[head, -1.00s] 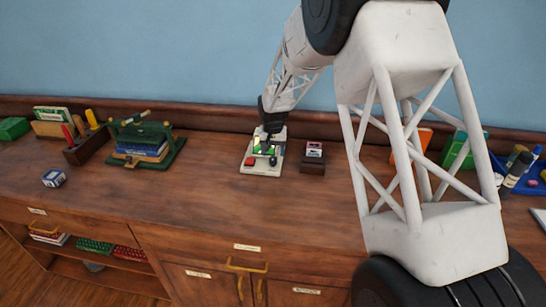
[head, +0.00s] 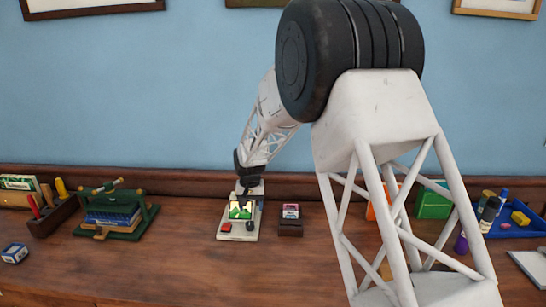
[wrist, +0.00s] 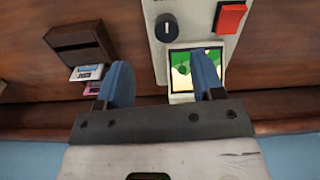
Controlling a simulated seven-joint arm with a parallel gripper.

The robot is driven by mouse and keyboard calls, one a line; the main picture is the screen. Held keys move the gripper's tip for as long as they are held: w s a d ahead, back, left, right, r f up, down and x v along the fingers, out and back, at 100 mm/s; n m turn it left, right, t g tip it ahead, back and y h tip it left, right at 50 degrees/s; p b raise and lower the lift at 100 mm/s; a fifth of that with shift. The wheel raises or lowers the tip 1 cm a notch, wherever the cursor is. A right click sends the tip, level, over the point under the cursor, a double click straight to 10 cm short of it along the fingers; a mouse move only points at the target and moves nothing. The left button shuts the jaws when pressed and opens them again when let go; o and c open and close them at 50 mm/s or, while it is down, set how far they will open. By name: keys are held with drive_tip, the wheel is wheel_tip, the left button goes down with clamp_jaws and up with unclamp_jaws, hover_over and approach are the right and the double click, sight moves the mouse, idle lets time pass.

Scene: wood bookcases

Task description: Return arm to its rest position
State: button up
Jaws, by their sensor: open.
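My gripper (wrist: 163,85) is open and empty in the wrist view, with its two blue fingers apart. One finger covers part of the lit screen (wrist: 180,66) on a pale device (wrist: 192,12) with a black knob (wrist: 167,27) and a red button (wrist: 231,17). In the head view my gripper (head: 243,190) is small and dark, just over the pale device (head: 222,236). Its screen (head: 240,211) shows a green and yellow picture. I cannot tell whether the fingers touch the device.
A small brown box (head: 290,228) holding cards stands just right of the device. A green press with books (head: 115,215) and a pencil holder (head: 50,215) stand to the left. A blue tray (head: 520,225) with bottles is at the right. The wooden top between the press and device is clear.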

drive_tip(key=s+d+r+t, duration=0.1)
drive_tip(key=s+d+r, duration=1.85)
drive_tip(key=s, duration=0.25)
drive_tip(key=s+d, duration=0.3)
drive_tip(key=s, duration=0.6)
drive_tip(key=s+d+t, duration=0.1)
drive_tip(key=s+d, duration=0.3)
drive_tip(key=s, duration=0.6)
drive_tip(key=s+d+m, duration=0.1)
drive_tip(key=s+d, duration=0.3)
drive_tip(key=s, duration=0.5)
drive_tip(key=shift+s+d+t, duration=0.2)
drive_tip(key=shift+s+t, duration=0.1)
